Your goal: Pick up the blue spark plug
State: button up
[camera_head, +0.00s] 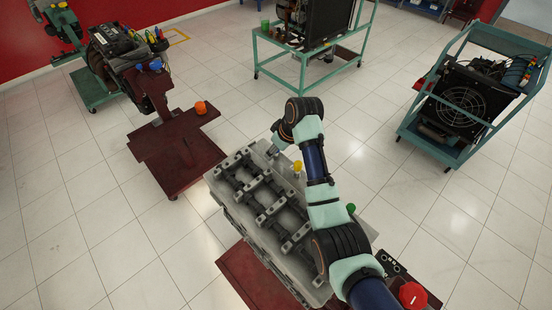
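A grey engine block (222,192) stands in the middle, with rows of dark valve gear along its top. My arm reaches over its right side. My gripper (271,153) points down at the block's far end, close to its top surface. It is too small to tell whether its fingers are open or holding anything. A yellow piece (297,165) and a green piece (351,208) show along the block's right edge, beside my arm. I cannot make out a blue spark plug on the block; my arm hides part of that edge.
A dark red stand (160,155) with an orange knob (201,107) stands left of the block. An engine trainer with blue parts (155,65) is behind it. Green carts (303,62) stand behind and at right (438,147). A red button (412,295) is at front right.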

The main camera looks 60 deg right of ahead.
grip_shut()
jog(key=shift+r, duration=0.1)
notch_tip(320, 180, up, 20)
jog(key=p, duration=0.4)
